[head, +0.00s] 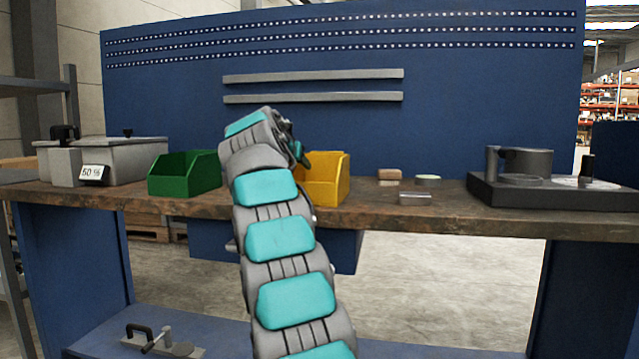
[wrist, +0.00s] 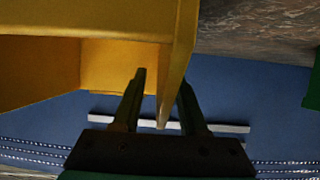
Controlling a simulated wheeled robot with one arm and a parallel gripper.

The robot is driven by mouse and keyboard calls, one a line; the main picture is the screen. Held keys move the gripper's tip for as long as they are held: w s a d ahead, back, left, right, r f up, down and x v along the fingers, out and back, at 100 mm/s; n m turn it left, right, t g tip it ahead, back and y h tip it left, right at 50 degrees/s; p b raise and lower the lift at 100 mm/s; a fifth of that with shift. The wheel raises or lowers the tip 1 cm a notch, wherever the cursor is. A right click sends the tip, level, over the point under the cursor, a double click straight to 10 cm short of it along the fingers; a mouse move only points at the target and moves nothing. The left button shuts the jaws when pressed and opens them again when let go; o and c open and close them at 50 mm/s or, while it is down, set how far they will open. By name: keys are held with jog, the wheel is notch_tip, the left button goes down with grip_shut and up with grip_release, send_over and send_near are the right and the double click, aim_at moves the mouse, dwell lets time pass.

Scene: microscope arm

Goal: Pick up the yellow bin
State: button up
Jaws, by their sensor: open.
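The yellow bin (head: 330,185) stands upright on the workbench, partly hidden behind my arm in the head view. My gripper (head: 301,155) is at the bin's upper left side in that view. In the wrist view the yellow bin (wrist: 180,45) fills the upper left, close to the camera. There my gripper (wrist: 163,82) is open, with a side wall of the bin showing between its two fingers. One finger appears against the bin's inside and the other on the outer side. I cannot tell whether either finger touches the wall.
A green bin (head: 185,176) stands left of my arm on the workbench (head: 440,215). A grey box with a dial display (head: 93,174) is farther left. Small blocks (head: 390,177) lie right of the yellow bin, and a dark device (head: 525,190) stands at far right. A blue panel (head: 480,100) rises behind.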

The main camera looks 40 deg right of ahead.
grip_shut()
dwell(1.3)
